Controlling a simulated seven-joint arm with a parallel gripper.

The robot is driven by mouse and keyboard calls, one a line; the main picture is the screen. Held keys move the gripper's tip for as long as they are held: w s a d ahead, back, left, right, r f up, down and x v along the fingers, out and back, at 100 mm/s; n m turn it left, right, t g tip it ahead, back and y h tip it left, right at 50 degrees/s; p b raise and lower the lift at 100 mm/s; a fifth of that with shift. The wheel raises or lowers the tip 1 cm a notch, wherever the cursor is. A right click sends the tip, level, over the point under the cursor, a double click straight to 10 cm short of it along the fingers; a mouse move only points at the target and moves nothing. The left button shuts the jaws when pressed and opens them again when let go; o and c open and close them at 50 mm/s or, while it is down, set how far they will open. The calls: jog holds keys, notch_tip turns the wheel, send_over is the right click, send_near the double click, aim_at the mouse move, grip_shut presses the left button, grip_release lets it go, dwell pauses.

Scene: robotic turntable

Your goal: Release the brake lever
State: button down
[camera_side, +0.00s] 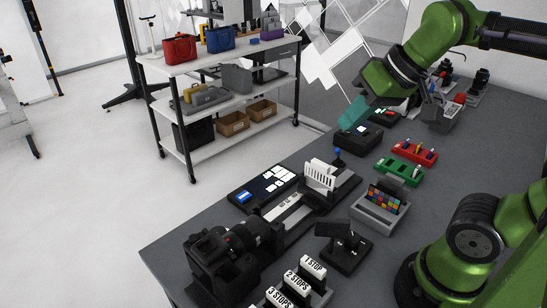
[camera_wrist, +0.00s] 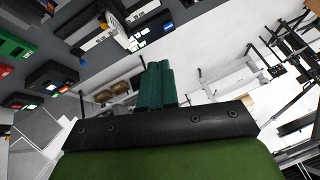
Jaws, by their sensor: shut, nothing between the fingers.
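My gripper (camera_side: 349,122) has teal fingers and hangs above the far part of the grey table. In the wrist view its fingers (camera_wrist: 156,85) are together with nothing between them. A small upright lever with a blue knob (camera_side: 337,153) stands at the far end of the black slide assembly; I cannot tell for certain that it is the brake lever. The fingers are above and to the right of this lever, apart from it. A black machine with a round head (camera_side: 228,252) sits at the assembly's near end.
Black boxes (camera_side: 361,137) stand just under my gripper. Green (camera_side: 398,171) and red (camera_side: 414,153) trays and a grey stand with a colour chart (camera_side: 380,203) lie to the right. A shelf cart (camera_side: 220,97) stands behind the table (camera_side: 180,240).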

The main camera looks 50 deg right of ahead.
jog(key=w+d+f+n+g+h, duration=0.1)
jog(key=w+d+n+g+h, duration=0.65)
jog(key=w+d+n, duration=0.4)
jog(key=w+a+n+g+h, duration=0.35)
jog(key=w+h, duration=0.35)
jog(key=w, duration=0.3)
jog(key=shift+m, duration=0.3)
jog(key=f, duration=2.2)
jog(key=shift+w+a, duration=0.2)
jog(key=shift+a, duration=0.15)
